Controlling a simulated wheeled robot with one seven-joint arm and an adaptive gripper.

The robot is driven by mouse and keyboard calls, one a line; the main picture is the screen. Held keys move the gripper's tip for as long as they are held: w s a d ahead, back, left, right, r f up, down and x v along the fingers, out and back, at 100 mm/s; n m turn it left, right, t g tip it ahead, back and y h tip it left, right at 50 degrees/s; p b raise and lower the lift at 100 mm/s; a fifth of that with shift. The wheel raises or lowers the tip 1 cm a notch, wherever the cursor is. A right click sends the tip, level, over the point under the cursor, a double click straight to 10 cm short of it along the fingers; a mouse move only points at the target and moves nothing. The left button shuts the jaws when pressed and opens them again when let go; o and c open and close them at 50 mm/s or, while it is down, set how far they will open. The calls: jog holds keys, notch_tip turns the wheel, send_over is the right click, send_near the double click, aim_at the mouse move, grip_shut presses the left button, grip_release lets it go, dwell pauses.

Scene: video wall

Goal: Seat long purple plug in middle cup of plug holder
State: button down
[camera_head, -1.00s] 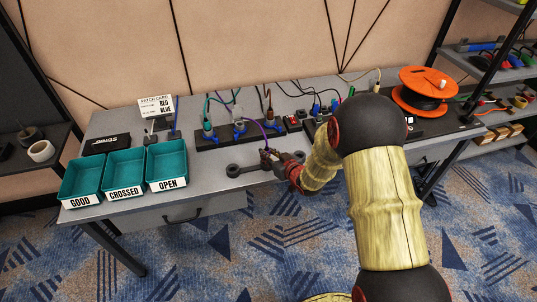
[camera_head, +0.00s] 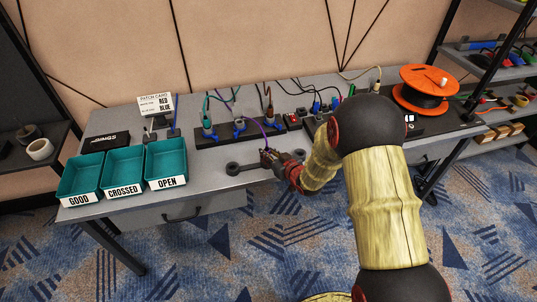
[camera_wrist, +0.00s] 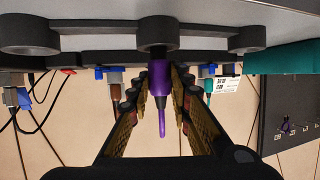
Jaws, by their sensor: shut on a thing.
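The long purple plug (camera_wrist: 159,78) is between the two fingers of my gripper (camera_wrist: 160,95) in the wrist view, with its thin purple cable trailing from it. The dark plug holder (camera_wrist: 90,41) shows three round cups in a row. The plug's end meets the middle cup (camera_wrist: 157,30) in the picture; how deep it sits in the cup cannot be told.
Teal bins marked GOOD (camera_head: 80,180), CROSSED (camera_head: 123,172) and OPEN (camera_head: 166,163) stand at the left. A black strip (camera_head: 215,138) with plugs and cables lies behind the holder. An orange spool (camera_head: 424,88) stands at the right.

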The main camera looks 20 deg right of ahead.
jog(key=shift+f+b, duration=0.35)
jog(key=shift+f, duration=0.15)
dwell(0.3)
jog(key=c, duration=1.5)
grip_release()
jog(key=shift+c, duration=0.2)
jog(key=shift+s, duration=0.1)
jog(key=v, duration=1.2)
jog(key=shift+d, duration=0.1)
